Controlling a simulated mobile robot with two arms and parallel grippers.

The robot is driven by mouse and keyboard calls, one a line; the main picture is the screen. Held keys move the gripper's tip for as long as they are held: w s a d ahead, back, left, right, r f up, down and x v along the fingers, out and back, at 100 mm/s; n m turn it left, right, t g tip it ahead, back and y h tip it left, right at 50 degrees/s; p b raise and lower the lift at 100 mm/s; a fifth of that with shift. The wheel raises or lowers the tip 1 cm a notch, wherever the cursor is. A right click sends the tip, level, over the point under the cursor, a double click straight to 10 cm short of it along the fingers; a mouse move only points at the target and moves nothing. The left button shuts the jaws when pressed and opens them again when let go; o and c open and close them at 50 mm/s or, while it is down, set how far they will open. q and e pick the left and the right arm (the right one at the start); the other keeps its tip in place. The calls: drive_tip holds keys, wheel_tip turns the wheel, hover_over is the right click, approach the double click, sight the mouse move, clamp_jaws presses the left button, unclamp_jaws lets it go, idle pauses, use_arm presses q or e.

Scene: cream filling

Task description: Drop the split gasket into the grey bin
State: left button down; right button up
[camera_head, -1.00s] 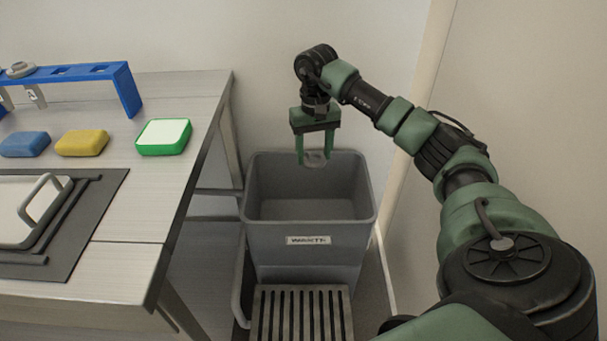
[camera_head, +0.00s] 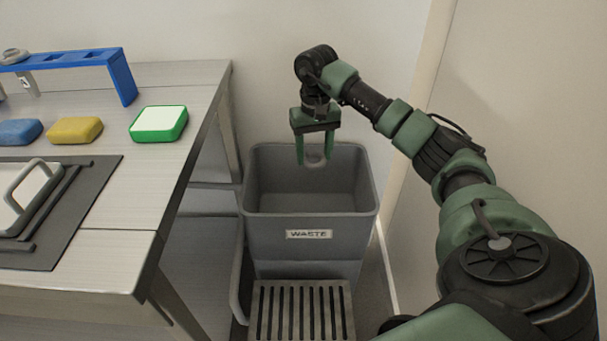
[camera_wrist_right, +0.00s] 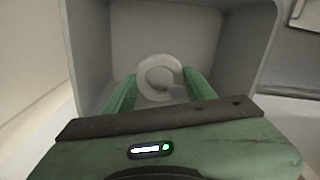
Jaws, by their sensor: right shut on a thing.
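The split gasket (camera_wrist_right: 158,72) is a pale grey ring with a gap, held between the green fingers of my right gripper (camera_wrist_right: 157,90) in the right wrist view. In the head view the gasket (camera_head: 315,162) shows small and grey between the fingertips of the right gripper (camera_head: 314,157), which points down. The grey bin (camera_head: 308,246), labelled WASTE, stands on the floor. The gripper and gasket are over the bin's opening, near its back; the bin looks empty. The bin wall (camera_wrist_right: 95,50) surrounds the gasket in the wrist view. My left gripper is not in view.
A steel table (camera_head: 125,190) stands left of the bin, with a blue rack (camera_head: 122,80), blue, yellow and green-white blocks, and a handled tray on a dark mat (camera_head: 85,215). A slotted grate (camera_head: 300,312) lies before the bin. Walls are behind and right.

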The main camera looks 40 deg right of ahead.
drive_tip(key=o, duration=1.4)
drive_tip(key=shift+r, duration=0.1)
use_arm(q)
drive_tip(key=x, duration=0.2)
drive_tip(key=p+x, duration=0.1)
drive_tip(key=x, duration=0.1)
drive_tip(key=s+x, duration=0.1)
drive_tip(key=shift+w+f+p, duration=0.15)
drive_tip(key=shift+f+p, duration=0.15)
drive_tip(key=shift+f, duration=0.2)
use_arm(e)
wheel_tip(320, 180, up, 8)
drive_tip(key=shift+f, duration=0.2)
